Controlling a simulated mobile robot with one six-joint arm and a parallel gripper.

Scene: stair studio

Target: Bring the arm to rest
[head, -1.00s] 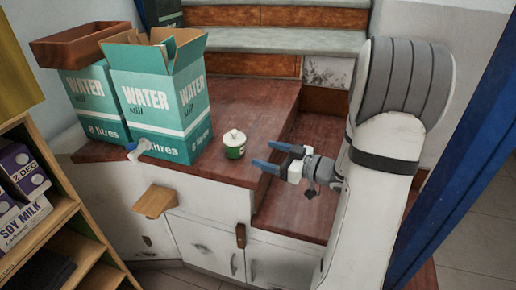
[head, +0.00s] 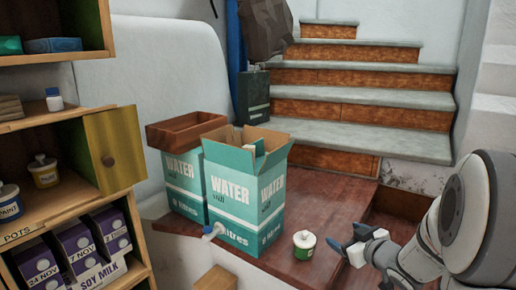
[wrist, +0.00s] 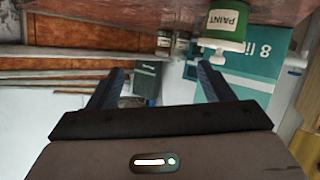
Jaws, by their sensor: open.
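My gripper (head: 348,238) is at the lower right of the head view, with its blue fingers pointing left. In the wrist view its two fingers (wrist: 157,80) stand well apart with nothing held between them. A small white-lidded green paint pot (head: 304,245) stands upright on the red-brown wooden top, just left of the gripper and apart from it. The pot shows upside down at the top of the wrist view (wrist: 228,25), beyond the fingers. My arm comes in from the right edge of the head view.
Two teal water boxes (head: 234,205) stand left of the pot, with a brown trough (head: 185,132) on the rear one. A wooden shelf unit (head: 50,130) with paint and soy milk stands at the left.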

